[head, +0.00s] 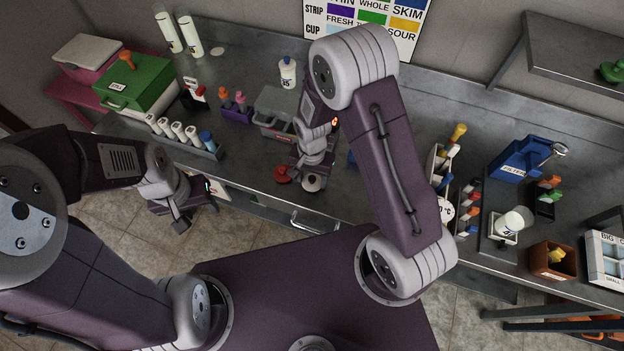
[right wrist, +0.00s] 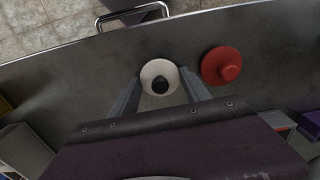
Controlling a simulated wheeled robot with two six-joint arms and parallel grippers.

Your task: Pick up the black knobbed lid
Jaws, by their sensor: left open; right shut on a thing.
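The black knobbed lid (right wrist: 160,77) is a pale round disc with a black knob in the right wrist view. It also shows near the front edge of the bench in the head view (head: 312,184). My right gripper (right wrist: 160,88) is shut on it, with one finger at each side of the disc. In the head view my right gripper (head: 313,172) reaches down over the lid and partly covers it. I cannot tell whether the lid touches the bench. My left gripper (head: 180,217) is open and empty, in front of the bench at the left.
A red knobbed lid (right wrist: 224,66) lies close beside the held lid. A grey bin (head: 273,112) stands behind, and a rack of white tubes (head: 185,135) stands to the left. A blue filter box (head: 520,158) is at the right. A drawer handle (head: 308,222) juts from the bench front.

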